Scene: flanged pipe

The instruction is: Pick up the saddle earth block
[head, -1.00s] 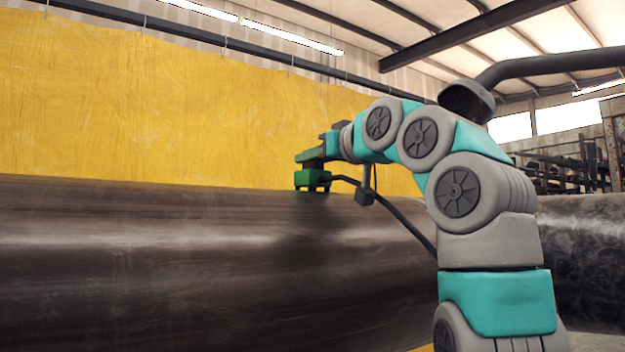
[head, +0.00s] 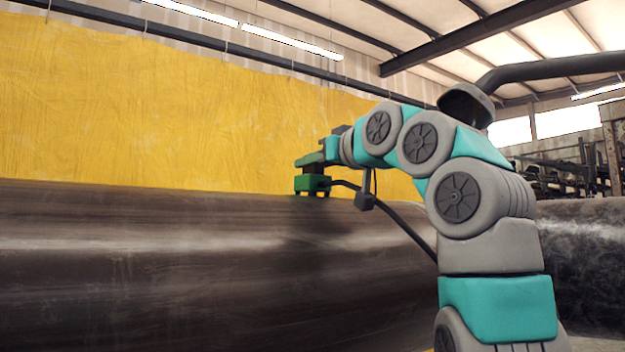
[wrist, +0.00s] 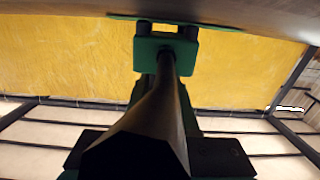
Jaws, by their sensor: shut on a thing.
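The saddle earth block (head: 312,185) is a small green block on the top edge of the big dark pipe (head: 150,250) in the head view. A dark cable (head: 405,222) runs from its right side down behind my arm. My gripper (head: 313,160) is shut on the block from above. In the wrist view, the green block (wrist: 150,52) is at the upper middle, close to the pipe's surface (wrist: 235,12). A dark tapering bar in front hides part of it. The fingertips' contact is too small to make out.
A yellow curtain (head: 150,100) hangs behind the pipe. A dark duct with a hood (head: 466,103) is above my arm. Racks (head: 560,170) stand at the far right. The pipe's top left of the block is clear.

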